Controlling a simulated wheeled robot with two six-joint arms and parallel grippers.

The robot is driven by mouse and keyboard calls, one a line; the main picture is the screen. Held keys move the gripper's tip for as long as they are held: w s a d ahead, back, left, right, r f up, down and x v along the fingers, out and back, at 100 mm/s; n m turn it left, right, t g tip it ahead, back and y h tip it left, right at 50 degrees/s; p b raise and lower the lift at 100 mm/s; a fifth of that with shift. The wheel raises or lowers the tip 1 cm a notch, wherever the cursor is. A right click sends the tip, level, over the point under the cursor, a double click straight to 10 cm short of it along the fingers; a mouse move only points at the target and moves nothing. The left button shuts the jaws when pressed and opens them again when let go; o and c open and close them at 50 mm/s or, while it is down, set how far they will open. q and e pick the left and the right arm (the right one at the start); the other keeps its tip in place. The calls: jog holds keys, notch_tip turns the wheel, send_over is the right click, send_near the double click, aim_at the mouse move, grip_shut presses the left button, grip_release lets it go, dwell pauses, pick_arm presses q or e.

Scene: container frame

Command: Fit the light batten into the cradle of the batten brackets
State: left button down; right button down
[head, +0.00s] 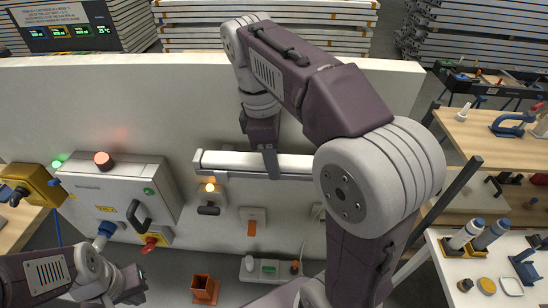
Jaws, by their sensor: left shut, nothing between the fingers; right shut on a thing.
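The light batten (230,164) is a long white bar lying level across the white wall panel in the middle of the head view. Its left end cap shows, and its right end is hidden behind my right arm. My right gripper (270,165) comes down from above and is shut on the batten near the middle of its visible length. The batten brackets are not clearly visible, so I cannot tell whether the batten sits in their cradle. My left gripper (136,287) is low at the left, away from the batten, shut and empty.
A grey control box (115,203) with a red lamp is on the panel at left. A lit orange lamp (209,188) sits just below the batten. An orange holder (205,289) stands lower down.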

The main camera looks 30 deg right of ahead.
jog(key=shift+f, duration=0.1)
jog(key=c, duration=0.8)
grip_release()
jog(key=shift+o, duration=0.2)
jog(key=r, duration=0.3)
jog(key=r+p, duration=0.1)
jog(key=r, duration=0.2)
jog(key=a+r+p, duration=0.1)
jog(key=r, duration=0.2)
jog(key=shift+w, duration=0.35)
notch_tip(320, 180, up, 6)
jog(key=p, duration=0.7)
